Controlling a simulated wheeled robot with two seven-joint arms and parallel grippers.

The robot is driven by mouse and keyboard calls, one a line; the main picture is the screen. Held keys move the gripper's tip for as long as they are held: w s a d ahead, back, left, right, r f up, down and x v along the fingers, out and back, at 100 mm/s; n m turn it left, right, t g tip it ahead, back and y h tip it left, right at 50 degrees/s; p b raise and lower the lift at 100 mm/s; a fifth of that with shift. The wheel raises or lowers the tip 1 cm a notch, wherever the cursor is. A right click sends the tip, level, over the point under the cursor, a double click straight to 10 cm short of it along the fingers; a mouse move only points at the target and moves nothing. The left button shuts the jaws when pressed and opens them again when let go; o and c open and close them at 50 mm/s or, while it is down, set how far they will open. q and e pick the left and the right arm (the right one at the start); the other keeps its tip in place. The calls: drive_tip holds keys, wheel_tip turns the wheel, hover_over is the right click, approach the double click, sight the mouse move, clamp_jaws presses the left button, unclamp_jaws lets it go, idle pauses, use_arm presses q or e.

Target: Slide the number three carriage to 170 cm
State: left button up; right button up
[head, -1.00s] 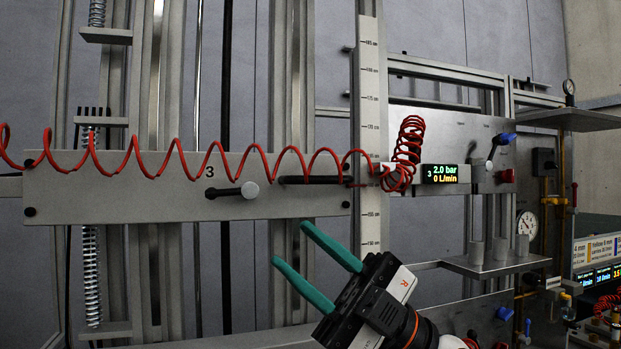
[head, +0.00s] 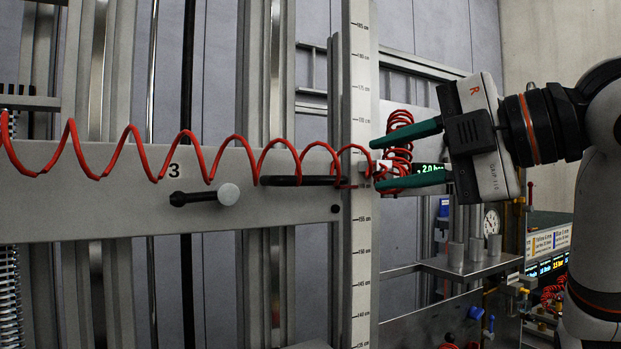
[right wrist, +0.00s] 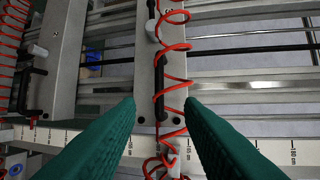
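The number three carriage (head: 100,215) is a long grey plate marked 3 in the head view. It carries a black bar handle (head: 300,181) near its right end and a black lever with a pale knob (head: 205,194). Its right end meets the upright centimetre scale (head: 361,250) near the 160 cm mark. My right gripper (head: 377,164) is open and empty, pointing left, just right of the scale. In the right wrist view its two green fingers (right wrist: 160,103) stand apart, with the carriage's handle (right wrist: 160,85) and red hose between them, farther off. My left gripper is out of view.
A coiled red hose (head: 235,142) runs across the carriage front and bunches (head: 398,150) by the fingers. A shelf (head: 470,267) with metal cylinders and a gauge stands lower right. Another carriage (right wrist: 60,50) with a black handle shows at left in the right wrist view.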

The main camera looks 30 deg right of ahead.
sight(320, 180)
drive_tip(key=p+x, duration=0.3)
drive_tip(key=x, duration=0.8)
drive_tip(key=shift+f, duration=0.1)
drive_tip(key=shift+w+a, duration=0.1)
drive_tip(key=shift+c, duration=0.3)
clamp_jaws()
